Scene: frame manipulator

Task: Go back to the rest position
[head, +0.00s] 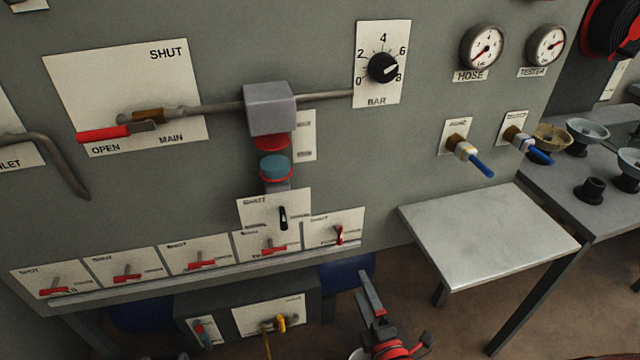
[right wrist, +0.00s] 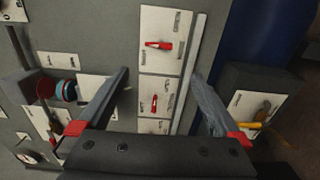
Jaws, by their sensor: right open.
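My right gripper (head: 393,312) is at the bottom of the head view, in front of the panel and low, left of the small grey shelf. It is open. In the right wrist view its two fingers (right wrist: 161,76) stand apart with nothing between them. Behind the gap are white valve plates with small red levers (right wrist: 159,45), at some distance. I see no contact between the gripper and the panel. My left gripper is not in view.
A row of red-levered plates (head: 200,264) runs along a ledge left of my right gripper. A grey shelf (head: 490,238) juts out to its right. A low box with a yellow-handled valve (head: 280,322) and blue items (head: 347,277) are close by. Bare floor shows below the shelf.

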